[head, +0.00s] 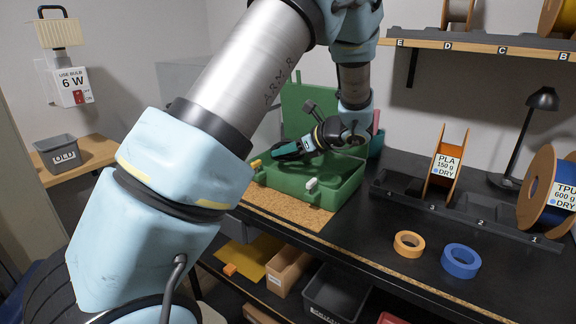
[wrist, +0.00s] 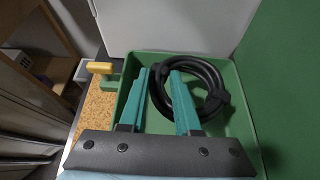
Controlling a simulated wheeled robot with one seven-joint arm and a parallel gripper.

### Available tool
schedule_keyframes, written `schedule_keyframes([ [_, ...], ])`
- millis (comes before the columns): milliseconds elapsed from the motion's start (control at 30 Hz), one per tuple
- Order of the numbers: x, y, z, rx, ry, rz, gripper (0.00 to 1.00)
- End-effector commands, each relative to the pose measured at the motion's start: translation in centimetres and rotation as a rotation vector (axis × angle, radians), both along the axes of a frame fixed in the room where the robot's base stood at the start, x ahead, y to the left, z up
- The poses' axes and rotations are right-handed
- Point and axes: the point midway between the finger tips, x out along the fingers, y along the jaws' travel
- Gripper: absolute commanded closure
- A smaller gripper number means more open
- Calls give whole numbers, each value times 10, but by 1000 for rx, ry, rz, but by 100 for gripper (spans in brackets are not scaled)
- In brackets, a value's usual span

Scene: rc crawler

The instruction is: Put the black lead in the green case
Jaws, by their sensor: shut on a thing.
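The green case (head: 335,194) stands open on the bench with its lid raised behind it; in the wrist view its tray rim (wrist: 243,125) surrounds the fingers. My gripper (head: 275,152) reaches low over the left part of the tray. In the wrist view its teal fingers (wrist: 160,72) are shut on the black lead (wrist: 216,92), a thick coil lying within the tray's outline. One side of the coil passes between the fingers. I cannot tell whether the lead touches the case floor. In the head view the lead is not clearly visible.
A cork mat (head: 285,211) lies under the case. An orange ring (head: 408,237) and a blue ring (head: 460,252) lie on the bench to the right. A black rack (head: 480,212) holds spools behind them. Bins (head: 335,290) sit on the lower shelf.

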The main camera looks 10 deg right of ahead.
Motion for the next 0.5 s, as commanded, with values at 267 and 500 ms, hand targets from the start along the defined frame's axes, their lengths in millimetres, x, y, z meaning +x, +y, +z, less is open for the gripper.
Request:
schedule_keyframes([
  [267, 0, 0, -30, 2, 2, -1, 100],
  [500, 0, 0, -53, -1, -1, 0, 100],
])
